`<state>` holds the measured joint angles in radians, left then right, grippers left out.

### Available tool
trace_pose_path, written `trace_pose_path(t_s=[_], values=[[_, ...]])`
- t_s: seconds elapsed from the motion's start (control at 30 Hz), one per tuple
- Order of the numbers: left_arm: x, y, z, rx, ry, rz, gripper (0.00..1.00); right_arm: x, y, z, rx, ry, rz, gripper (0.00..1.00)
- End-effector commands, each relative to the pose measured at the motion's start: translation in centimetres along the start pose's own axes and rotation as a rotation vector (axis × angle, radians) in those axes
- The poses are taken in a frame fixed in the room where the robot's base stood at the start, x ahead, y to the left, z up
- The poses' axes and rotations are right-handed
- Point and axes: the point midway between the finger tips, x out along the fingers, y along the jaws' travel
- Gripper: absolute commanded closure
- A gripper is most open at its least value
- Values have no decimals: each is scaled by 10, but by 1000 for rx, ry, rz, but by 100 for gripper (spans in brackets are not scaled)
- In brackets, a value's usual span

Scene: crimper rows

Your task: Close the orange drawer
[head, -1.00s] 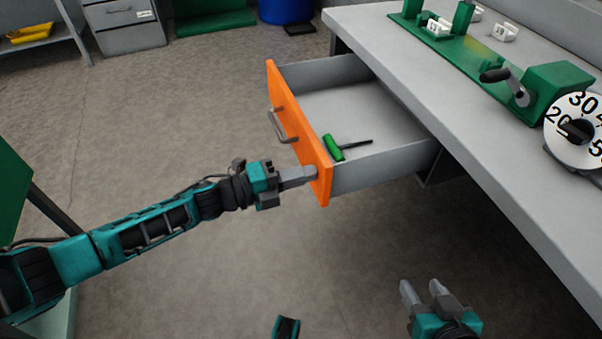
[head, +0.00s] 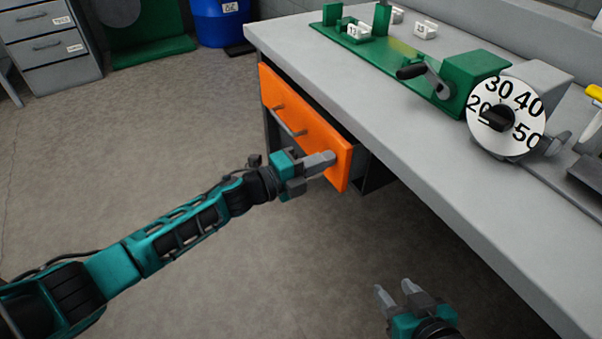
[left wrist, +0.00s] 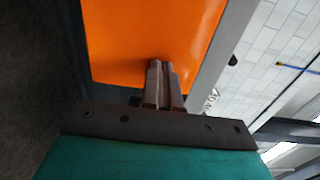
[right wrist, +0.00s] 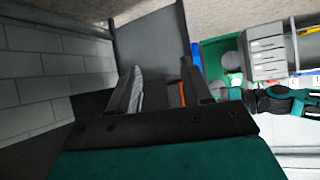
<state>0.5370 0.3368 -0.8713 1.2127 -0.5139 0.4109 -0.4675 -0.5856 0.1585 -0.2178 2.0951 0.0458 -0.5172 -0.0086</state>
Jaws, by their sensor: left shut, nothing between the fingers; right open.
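The orange drawer (head: 305,127) sits under the workbench's near edge with only a short stretch of its grey side showing, so it is nearly shut. Its grey handle (head: 289,122) is on the front face. My left gripper (head: 331,158) is shut and empty, with its fingertips at the right end of the orange front. In the left wrist view the fingers (left wrist: 160,80) point at the orange face (left wrist: 150,40) and appear to touch it. My right gripper (head: 396,288) is open and empty, low in front of the bench. The drawer's inside is hidden.
The grey workbench (head: 420,165) carries a green crank device (head: 475,80) and a white numbered dial (head: 505,118). A grey cabinet (head: 55,50) and a blue barrel (head: 220,22) stand at the back. The floor left of the drawer is clear.

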Motion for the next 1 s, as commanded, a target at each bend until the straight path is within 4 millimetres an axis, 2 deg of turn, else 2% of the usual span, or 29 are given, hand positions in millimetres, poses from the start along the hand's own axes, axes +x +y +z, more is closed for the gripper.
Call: trace_pose_path(t_s=[0.1, 0.33, 0.73, 1.0], values=[[19, 2, 0, 1, 1, -2, 100, 4, -4, 2, 5, 7, -8, 51], [36, 1, 0, 1, 0, 1, 100, 6, -8, 0, 20, 9, -14, 51], [41, -2, 0, 1, -3, -2, 100, 6, -9, -3, 20, 14, -16, 51], [38, -3, 3, 2, -4, -4, 100, 6, -8, -2, 15, 12, -15, 51]])
